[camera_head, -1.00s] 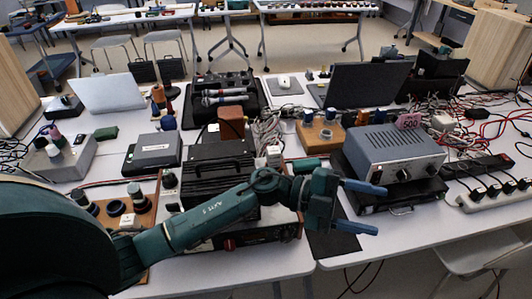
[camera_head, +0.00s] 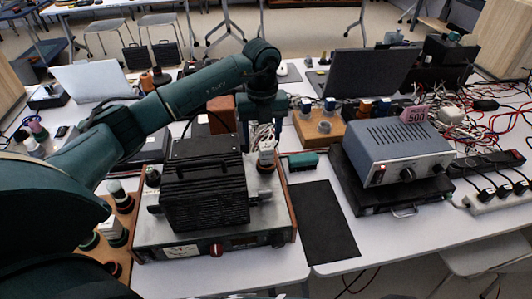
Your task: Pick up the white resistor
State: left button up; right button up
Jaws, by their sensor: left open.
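A small white block (camera_head: 267,148), which looks like the white resistor, stands on a dark round base at the back right of the instrument with the wooden sides (camera_head: 284,205). My left gripper (camera_head: 261,138) points down at this block, with its two fingers apart. The fingers appear at or just above the block, one to each side; I cannot tell whether they touch it. A similar white block (camera_head: 111,229) sits on the wooden board at the lower left, partly behind my left arm. My right gripper does not show.
A black ribbed box (camera_head: 205,185) stands on the instrument, close to the gripper. A grey meter (camera_head: 393,150) on a black case stands to the right. A green block (camera_head: 303,164) and a black mat (camera_head: 322,220) lie between. Cables crowd the right side.

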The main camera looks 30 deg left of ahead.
aim_at(266, 146)
pick_arm(q)
jog(key=shift+f, duration=0.8)
jog(key=f, duration=0.2)
jog(key=d+f+p, duration=0.1)
jog(key=f, duration=0.1)
jog(key=shift+d+f, duration=0.1)
jog(key=shift+f, duration=0.6)
jog(key=shift+c, duration=0.5)
jog(key=c, duration=1)
jog(key=shift+r, duration=0.1)
